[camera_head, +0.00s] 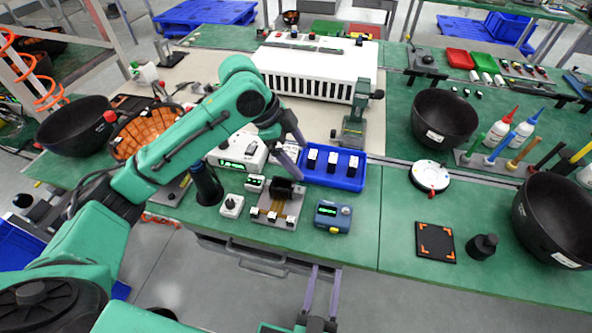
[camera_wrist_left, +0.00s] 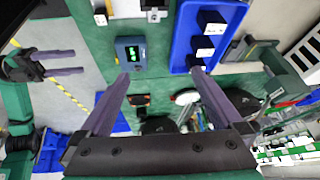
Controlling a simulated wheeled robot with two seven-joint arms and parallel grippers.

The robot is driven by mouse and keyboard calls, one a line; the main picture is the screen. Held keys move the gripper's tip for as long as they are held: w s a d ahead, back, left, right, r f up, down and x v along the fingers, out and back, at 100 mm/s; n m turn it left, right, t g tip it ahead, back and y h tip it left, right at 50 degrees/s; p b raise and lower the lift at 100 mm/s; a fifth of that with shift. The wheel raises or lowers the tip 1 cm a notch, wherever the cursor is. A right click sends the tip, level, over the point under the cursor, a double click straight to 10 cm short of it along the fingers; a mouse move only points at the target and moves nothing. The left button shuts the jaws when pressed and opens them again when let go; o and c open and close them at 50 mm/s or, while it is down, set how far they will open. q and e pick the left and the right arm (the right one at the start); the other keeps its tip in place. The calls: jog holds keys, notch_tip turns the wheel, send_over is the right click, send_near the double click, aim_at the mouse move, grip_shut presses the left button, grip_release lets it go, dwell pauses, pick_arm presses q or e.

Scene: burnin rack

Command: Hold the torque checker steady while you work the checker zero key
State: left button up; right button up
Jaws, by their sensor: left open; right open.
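The device I take for the torque checker is a small blue box (camera_head: 333,216) with a green display, near the table's front edge. It also shows in the left wrist view (camera_wrist_left: 131,53), beyond the left fingertips. A grey round part and a small yellow part show on it; I cannot tell which is the zero key. My left gripper (camera_head: 299,161) is open and empty, above and behind the box, near the blue tray. My right gripper (camera_head: 327,268) is open and empty in front of the table edge, apart from the box; the left wrist view also shows it (camera_wrist_left: 80,62).
A blue tray (camera_head: 334,182) with several black-and-white parts lies behind the box. A board with a black cylinder (camera_head: 283,188) stands to its left. A green clamp stand (camera_head: 352,125) rises behind the tray. The green table right of the box is clear up to a black pad (camera_head: 436,242).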

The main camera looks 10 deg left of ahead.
aim_at(333, 216)
pick_arm(q)
jog(key=shift+m+g+y, duration=0.4)
jog(key=shift+m+g, duration=0.2)
jog(key=shift+g, duration=0.3)
jog(key=s+x, duration=0.1)
jog(key=x, duration=0.4)
jog(key=s+x, duration=0.1)
jog(key=x, duration=0.4)
jog(key=s+x, duration=0.2)
jog(key=x, duration=0.4)
jog(key=shift+d+f, duration=0.1)
jog(key=c, duration=1.4)
